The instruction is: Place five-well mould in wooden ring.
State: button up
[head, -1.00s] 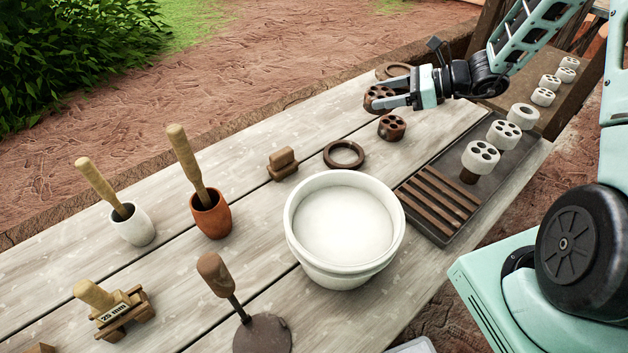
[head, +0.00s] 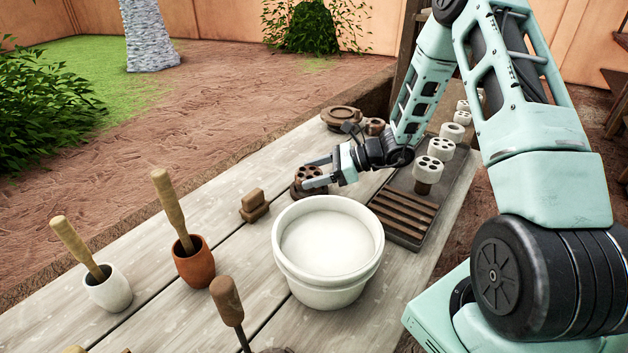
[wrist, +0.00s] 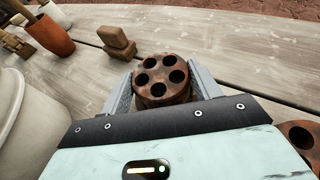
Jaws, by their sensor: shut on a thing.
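The five-well mould (wrist: 163,84) is a dark red-brown round block with round holes in its top. My gripper (head: 317,175) is shut on its sides, and it stands upright between the fingers in the wrist view. In the head view the mould (head: 307,173) is low over the table, right of the brown block stamp.
A large white bucket (head: 328,250) stands close in front of my gripper. A brown block stamp (head: 254,205) is to the left. Another brown mould (head: 374,126) and a round brown piece (head: 341,117) are behind. A dark tray (head: 404,217) with white moulds lies to the right.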

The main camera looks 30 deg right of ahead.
jog(key=shift+f, duration=1.05)
jog(key=shift+f, duration=0.1)
jog(key=o, duration=1.1)
jog(key=shift+r, duration=0.2)
jog(key=v, duration=1.2)
jog(key=shift+f+b, duration=0.1)
jog(key=shift+b, duration=0.2)
